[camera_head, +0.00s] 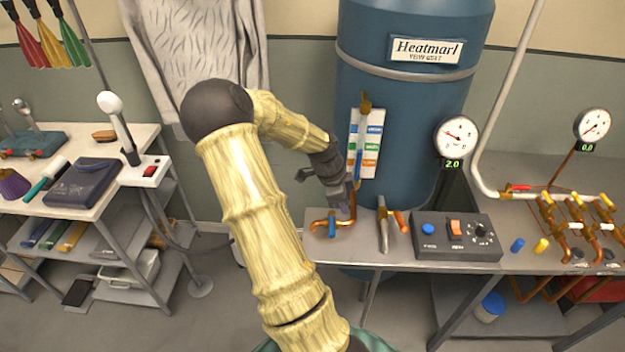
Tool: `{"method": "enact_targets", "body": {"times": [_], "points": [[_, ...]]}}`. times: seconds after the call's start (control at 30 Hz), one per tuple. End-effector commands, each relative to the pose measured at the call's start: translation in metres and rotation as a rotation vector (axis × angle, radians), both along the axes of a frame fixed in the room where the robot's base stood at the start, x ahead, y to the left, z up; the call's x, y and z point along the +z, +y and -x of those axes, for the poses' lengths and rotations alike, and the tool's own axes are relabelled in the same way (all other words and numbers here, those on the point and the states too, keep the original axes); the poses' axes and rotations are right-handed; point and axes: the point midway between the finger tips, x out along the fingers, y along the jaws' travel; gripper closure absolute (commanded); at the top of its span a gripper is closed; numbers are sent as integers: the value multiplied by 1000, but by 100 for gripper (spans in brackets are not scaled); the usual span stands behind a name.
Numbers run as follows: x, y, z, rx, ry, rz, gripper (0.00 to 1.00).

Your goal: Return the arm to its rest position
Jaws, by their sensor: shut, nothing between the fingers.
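My arm, with pale bamboo-like links and a dark round joint, rises from the bottom middle and bends right and down. My gripper (346,197) is at its end, small and dark grey, shut and empty. It is low in front of the blue tank (405,130), just above the left end of the grey bench (350,253). In the picture it overlaps the copper pipe with a blue valve handle (332,224); I cannot tell if they touch. The fingertips are small and partly lost against the pipe.
A pressure gauge (457,137), a control box (456,236) and a pipe manifold (575,210) with several valves stand to the right. On the left are a tool cart (150,200) and a hanging grey garment (195,45). Floor shows between cart and bench.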

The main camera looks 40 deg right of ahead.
Motion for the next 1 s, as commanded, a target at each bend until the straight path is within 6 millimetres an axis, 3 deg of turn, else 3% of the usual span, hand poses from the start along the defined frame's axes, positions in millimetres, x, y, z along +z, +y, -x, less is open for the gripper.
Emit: {"method": "enact_targets", "body": {"times": [0.27, 0.43, 0.57, 0.77, 1.0], "points": [[0, 3, -2, 13, -1, -4, 100], [0, 32, -11, 158, -8, -69, 100], [5, 82, -25, 431, -20, -162, 100], [26, 172, -38, 978, -41, -258, 100], [62, 271, -29, 1681, -39, -240, 100]]}}
